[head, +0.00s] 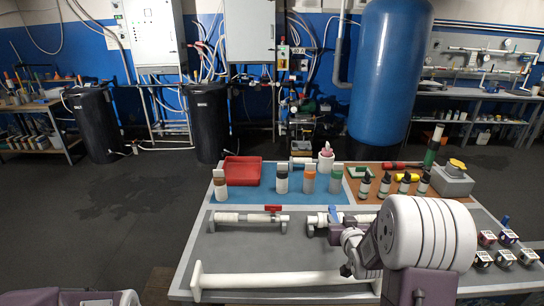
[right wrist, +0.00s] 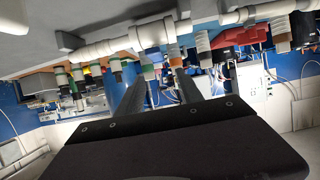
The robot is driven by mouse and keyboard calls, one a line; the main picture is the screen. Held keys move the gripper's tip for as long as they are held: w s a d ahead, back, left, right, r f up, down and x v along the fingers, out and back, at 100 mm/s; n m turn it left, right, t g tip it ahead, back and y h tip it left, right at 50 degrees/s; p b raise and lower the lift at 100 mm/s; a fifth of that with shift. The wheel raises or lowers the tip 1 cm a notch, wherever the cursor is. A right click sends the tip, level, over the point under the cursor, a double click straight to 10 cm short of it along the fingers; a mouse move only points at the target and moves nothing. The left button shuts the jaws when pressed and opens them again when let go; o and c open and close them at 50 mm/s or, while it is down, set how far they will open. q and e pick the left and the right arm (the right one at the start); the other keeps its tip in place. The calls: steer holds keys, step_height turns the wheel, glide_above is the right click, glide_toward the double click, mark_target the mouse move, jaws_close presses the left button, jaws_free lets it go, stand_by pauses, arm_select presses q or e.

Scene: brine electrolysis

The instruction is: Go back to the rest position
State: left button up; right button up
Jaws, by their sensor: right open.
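My right arm reaches over the grey-topped table (head: 190,262) from the lower right. My right gripper (head: 352,248) is partly hidden behind its own wrist in the head view. In the right wrist view, its two dark fingers (right wrist: 158,88) stand apart with nothing held between them. That view is upside down, with the white pipes and bottles of the table beyond the fingers. Only a piece of my left arm shows at the bottom left edge of the head view; its gripper is out of the picture.
A red-handled valve pipe (head: 245,218) and a long white pipe (head: 285,281) lie near my right arm. A red tray (head: 243,171), an orange-banded bottle (head: 308,182) and dropper bottles (head: 384,188) stand behind. Small labelled blocks (head: 506,257) sit at right. Floor at left is clear.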

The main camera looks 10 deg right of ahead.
steer(key=a+r+n+y+p, duration=0.25)
steer(key=a+r, duration=0.45)
steer(key=a, duration=0.4)
steer(key=s+a+f+g, duration=0.2)
steer(key=s+f+g, duration=0.2)
steer(key=s, duration=0.3)
steer(key=s+a+f+g+y+p, duration=0.1)
steer(key=s+f+g, duration=0.3)
steer(key=s, duration=0.4)
steer(key=s+a+f+g, duration=0.2)
steer(key=s+f+g, duration=0.2)
steer(key=s, duration=0.4)
steer(key=shift+a+f+p, duration=0.15)
steer(key=shift+a+p, duration=0.15)
steer(key=shift+a, duration=0.1)
